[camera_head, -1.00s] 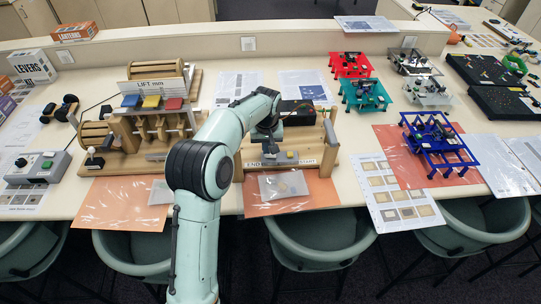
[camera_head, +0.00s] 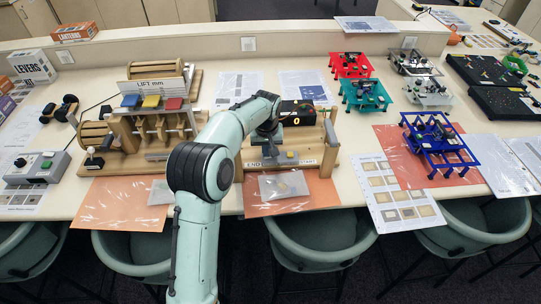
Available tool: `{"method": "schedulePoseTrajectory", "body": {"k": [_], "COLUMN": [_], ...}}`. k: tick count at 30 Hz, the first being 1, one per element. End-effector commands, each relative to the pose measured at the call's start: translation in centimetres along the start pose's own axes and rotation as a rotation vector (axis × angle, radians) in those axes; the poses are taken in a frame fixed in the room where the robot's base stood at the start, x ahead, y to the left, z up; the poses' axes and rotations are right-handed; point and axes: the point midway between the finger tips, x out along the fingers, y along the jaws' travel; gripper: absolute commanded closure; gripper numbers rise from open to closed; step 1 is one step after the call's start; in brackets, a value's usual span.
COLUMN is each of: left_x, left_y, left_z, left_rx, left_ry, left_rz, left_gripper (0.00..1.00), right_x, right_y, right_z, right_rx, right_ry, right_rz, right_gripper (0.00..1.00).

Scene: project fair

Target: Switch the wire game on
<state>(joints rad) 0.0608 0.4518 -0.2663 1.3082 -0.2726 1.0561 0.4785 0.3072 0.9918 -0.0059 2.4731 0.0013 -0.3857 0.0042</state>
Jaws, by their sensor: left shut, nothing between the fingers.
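The wire game (camera_head: 328,160) is a wooden frame on the table in the middle, with END and START labels on its front. Its black box (camera_head: 302,105) stands at the back, with a display (camera_head: 296,120) lit with a yellow 0. My left arm reaches across the game's left side. My left gripper (camera_head: 271,147) points down at the game's front board between the two labels; it is shut and empty. The gripper and arm hide the switch and part of the wire, and I cannot tell whether the fingers touch. My right gripper is not in view.
A wooden lift model (camera_head: 150,71) stands to the left, and a grey button box (camera_head: 37,167) further left. Red, green and blue stands (camera_head: 440,150) are to the right. A clear bag (camera_head: 284,185) lies on an orange sheet in front. Chairs line the front edge.

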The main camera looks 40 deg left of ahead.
Motion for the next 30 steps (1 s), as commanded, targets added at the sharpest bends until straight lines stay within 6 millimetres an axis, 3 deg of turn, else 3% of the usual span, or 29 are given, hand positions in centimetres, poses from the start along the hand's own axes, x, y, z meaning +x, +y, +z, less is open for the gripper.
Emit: {"method": "schedulePoseTrajectory", "body": {"k": [24, 30], "left_x": [-6.4, -7.0], "left_y": [0.1, 0.1], "left_z": [-1.1, -1.1], "left_rx": [0.0, 0.0], "left_ry": [0.003, 0.002], "left_rz": [0.003, 0.001], "left_gripper": [1.0, 1.0], "right_x": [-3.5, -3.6], "right_y": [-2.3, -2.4], "right_z": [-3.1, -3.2], "right_rx": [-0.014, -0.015], "right_ry": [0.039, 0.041], "right_rz": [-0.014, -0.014], "right_gripper": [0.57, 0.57]}}
